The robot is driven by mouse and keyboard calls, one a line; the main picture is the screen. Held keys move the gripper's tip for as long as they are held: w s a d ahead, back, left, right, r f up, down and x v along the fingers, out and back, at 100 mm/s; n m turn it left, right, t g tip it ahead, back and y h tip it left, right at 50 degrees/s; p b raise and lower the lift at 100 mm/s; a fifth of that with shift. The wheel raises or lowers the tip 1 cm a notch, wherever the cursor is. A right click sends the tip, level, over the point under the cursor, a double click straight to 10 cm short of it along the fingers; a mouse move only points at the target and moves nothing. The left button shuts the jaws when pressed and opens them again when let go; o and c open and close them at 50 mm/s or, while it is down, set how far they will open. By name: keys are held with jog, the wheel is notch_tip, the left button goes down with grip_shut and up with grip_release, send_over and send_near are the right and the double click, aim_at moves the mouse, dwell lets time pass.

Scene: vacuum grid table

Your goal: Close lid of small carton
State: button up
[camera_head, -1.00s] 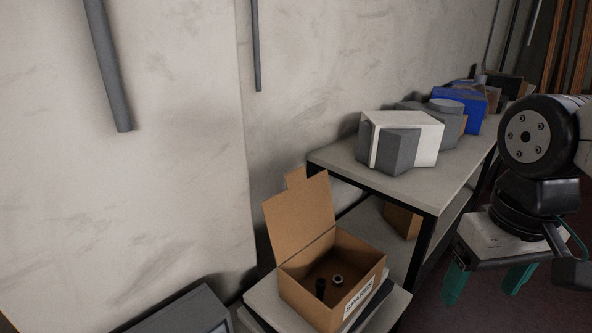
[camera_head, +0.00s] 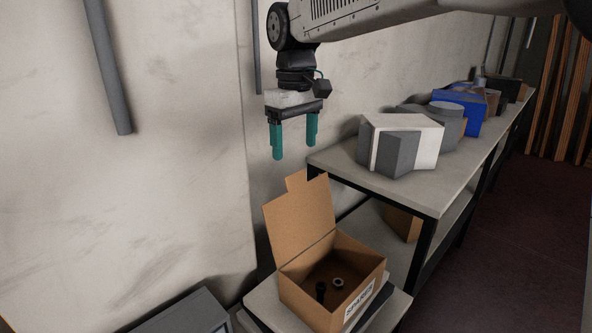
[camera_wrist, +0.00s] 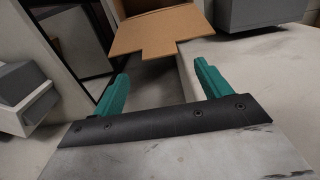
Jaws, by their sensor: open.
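The small cardboard carton (camera_head: 318,310) stands on a low light-topped surface, with a "SPARES" label on its front side. Its lid (camera_head: 300,221) is raised, leaning slightly back, with a tuck tab at its top edge. A dark cylinder (camera_head: 320,290) and a ring-shaped part (camera_head: 338,283) lie inside. My gripper (camera_head: 295,150) is open and empty, its teal fingers pointing down above the lid's tab, apart from it. In the wrist view the lid (camera_wrist: 155,32) with its tab shows beyond my open fingertips (camera_wrist: 162,78).
A shelf table (camera_head: 430,190) to the right holds a white and grey box (camera_head: 405,140) and a blue box (camera_head: 462,108). A plain wall (camera_head: 180,150) stands behind the carton. A grey box (camera_head: 190,315) is at the lower left.

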aim_at(296, 175)
notch_tip(296, 175, down, 7)
dwell(0.3)
